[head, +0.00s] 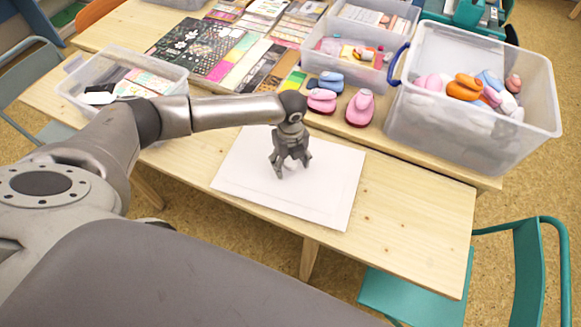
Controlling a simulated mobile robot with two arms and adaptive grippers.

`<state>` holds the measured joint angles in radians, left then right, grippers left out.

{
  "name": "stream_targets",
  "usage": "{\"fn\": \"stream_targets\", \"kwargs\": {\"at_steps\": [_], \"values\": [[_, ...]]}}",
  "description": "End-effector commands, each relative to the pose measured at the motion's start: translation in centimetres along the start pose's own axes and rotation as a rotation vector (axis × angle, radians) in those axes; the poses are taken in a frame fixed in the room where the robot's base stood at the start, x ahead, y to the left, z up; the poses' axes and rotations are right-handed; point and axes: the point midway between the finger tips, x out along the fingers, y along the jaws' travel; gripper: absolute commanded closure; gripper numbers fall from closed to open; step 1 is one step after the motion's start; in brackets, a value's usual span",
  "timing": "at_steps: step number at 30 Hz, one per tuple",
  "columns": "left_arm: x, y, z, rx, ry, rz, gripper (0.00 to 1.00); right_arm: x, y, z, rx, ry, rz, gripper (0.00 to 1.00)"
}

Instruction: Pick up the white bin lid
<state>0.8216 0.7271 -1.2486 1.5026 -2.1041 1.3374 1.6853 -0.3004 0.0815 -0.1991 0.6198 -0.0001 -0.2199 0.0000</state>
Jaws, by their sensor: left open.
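The white bin lid (322,202) lies flat on the wooden table in the middle of the head view. It is a pale, nearly square sheet with a faint inner border. My left gripper (292,171) points down over the upper middle part of the lid with its fingers apart. I cannot tell whether the fingertips touch the lid. The gripper hides a small patch of it. My right gripper is not in view.
A clear bin (470,128) with colourful punches stands at the right. A pink punch (361,106) and a blue one (331,83) sit behind the lid. A smaller clear bin (72,88) stands left. Table right of the lid is clear. A teal chair (415,292) stands in front.

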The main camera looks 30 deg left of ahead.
Motion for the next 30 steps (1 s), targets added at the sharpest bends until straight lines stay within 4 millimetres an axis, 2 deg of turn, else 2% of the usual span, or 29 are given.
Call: {"fn": "stream_targets", "kwargs": {"at_steps": [2,14,25,30], "values": [[0.0,0.0,0.0,0.0,0.0,0.0,0.46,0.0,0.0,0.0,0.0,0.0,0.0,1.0],[0.0,0.0,0.0,-0.001,0.0,0.0,0.96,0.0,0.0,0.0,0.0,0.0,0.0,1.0],[-0.5,-0.1,0.1,-0.001,0.0,-0.003,0.97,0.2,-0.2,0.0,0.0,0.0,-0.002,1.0],[-2.4,-0.1,0.1,0.0,0.0,-0.005,0.97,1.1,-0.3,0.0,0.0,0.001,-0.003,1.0]]}}
